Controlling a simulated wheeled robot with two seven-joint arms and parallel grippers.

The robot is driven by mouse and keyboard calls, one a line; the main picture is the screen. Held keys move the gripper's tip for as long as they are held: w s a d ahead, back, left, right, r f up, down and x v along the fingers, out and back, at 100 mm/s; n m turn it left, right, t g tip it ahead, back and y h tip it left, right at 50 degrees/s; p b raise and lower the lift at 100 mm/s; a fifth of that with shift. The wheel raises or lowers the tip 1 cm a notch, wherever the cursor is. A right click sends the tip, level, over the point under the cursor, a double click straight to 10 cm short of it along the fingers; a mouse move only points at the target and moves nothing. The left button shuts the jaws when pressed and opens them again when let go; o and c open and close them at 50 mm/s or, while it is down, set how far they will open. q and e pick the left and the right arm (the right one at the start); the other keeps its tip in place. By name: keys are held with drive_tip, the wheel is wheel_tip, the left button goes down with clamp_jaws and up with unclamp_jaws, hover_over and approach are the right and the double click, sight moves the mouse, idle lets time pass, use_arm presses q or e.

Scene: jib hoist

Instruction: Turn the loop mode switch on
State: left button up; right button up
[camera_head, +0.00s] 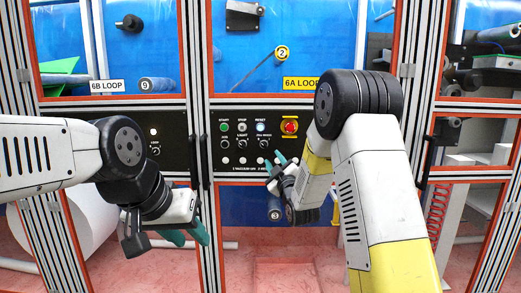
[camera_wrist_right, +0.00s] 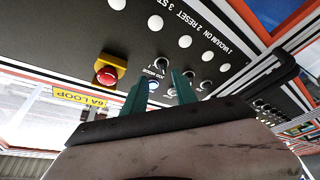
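The loop mode switch (camera_head: 263,143) is a small black knob on the black control panel, under the lit blue reset button (camera_head: 261,127). In the right wrist view the switch (camera_wrist_right: 161,66) appears just beyond and between the two teal fingertips. My right gripper (camera_head: 273,158) is open, just below the switch in the head view; its fingers (camera_wrist_right: 160,76) stand apart with nothing visible between them but the panel. Contact with the knob cannot be told. The knob's exact setting is too small to read. My left gripper (camera_head: 188,240) hangs low at the left, fingers apart and empty.
A red emergency stop (camera_head: 290,126) on a yellow base sits right of the switch. Other knobs and white buttons (camera_head: 225,160) surround it. A second panel (camera_head: 120,140) with a loop knob lies left, behind my left arm. A black door handle (camera_head: 204,162) stands between the panels.

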sight(265, 147)
drive_tip(key=x, duration=0.8)
drive_tip(key=shift+a, duration=0.3)
drive_tip(key=shift+s, duration=0.1)
drive_tip(key=shift+c, duration=0.4)
clamp_jaws()
